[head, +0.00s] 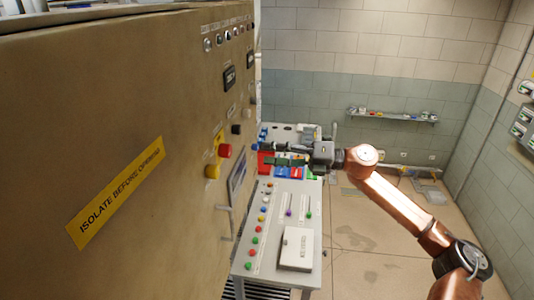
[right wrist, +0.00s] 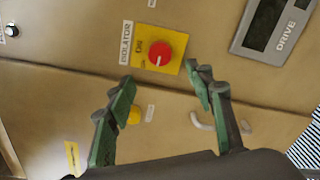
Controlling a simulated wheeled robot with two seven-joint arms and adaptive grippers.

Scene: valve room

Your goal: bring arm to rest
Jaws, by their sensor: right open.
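My right arm comes in from the right in the head view. Its gripper (head: 270,153) is in front of the tan cabinet (head: 110,110), with its fingers pointing left at the cabinet face. In the right wrist view the gripper (right wrist: 162,78) is open, with green-padded fingers spread apart and nothing between them. The red isolator knob (right wrist: 160,54) on its yellow plate shows just beyond the fingertips; it also shows in the head view (head: 224,151). The fingers look apart from the knob. My left gripper is not in view.
A grey control desk (head: 267,262) with buttons and a white box (head: 297,247) stands below the arm. Colored items lie behind the gripper. A wall shelf (head: 393,115) is at the back. The cabinet handle (head: 225,222) sticks out. Floor (head: 365,240) is open at right.

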